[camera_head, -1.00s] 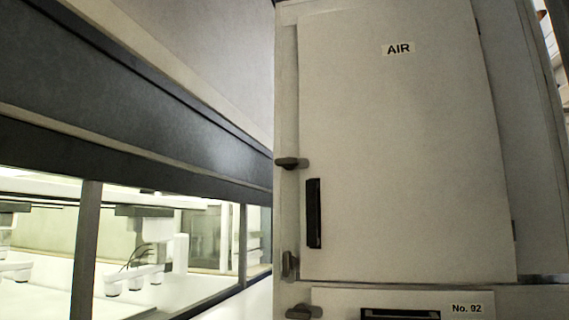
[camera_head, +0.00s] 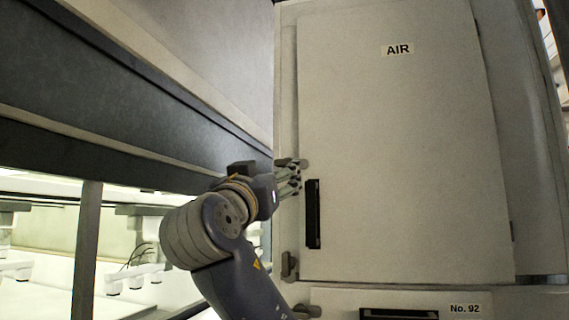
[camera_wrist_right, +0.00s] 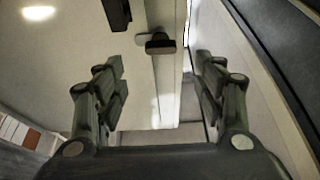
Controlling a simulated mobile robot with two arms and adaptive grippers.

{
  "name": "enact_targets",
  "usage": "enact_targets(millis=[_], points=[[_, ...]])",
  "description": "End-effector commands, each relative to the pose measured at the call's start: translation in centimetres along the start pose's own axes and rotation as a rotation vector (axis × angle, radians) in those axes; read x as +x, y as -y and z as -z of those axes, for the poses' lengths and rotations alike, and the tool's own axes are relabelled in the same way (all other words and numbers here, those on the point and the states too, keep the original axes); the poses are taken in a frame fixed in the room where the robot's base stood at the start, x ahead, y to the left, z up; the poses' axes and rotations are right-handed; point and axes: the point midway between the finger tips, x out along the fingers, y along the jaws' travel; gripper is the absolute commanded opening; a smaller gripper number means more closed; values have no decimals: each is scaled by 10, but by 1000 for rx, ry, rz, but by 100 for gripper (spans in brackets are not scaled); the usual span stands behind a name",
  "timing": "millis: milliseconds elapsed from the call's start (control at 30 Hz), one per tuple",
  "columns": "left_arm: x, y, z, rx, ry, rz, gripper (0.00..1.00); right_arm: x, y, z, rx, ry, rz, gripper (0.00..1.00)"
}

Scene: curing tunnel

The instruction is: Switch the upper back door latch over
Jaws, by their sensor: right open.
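The upper latch (camera_head: 283,162) is a small dark grey lever at the left edge of the pale door (camera_head: 400,150) marked AIR. It lies roughly level and is partly covered by my right gripper (camera_head: 291,180). In the right wrist view the latch (camera_wrist_right: 160,44) lies ahead of my open right gripper (camera_wrist_right: 160,70), between the lines of the two fingers. The fingers appear apart from it, with nothing between them. A lower latch (camera_head: 289,266) on the same edge stands upright. My left gripper is not in view.
A black door handle (camera_head: 313,214) sits right of and below the upper latch. Below the door are another latch (camera_head: 312,311) and a panel labelled No. 92 (camera_head: 465,308). A dark beam (camera_head: 120,110) and a lit window bay fill the left.

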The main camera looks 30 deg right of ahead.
Motion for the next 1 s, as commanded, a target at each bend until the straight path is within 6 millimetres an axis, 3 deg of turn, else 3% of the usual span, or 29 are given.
enact_targets(millis=[500,700,1000], points=[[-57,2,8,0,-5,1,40,84,0,3,-4,3,0,63],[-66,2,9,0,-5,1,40,99,0,1,-2,2,1,63],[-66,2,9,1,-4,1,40,103,1,-2,-1,2,2,63]])
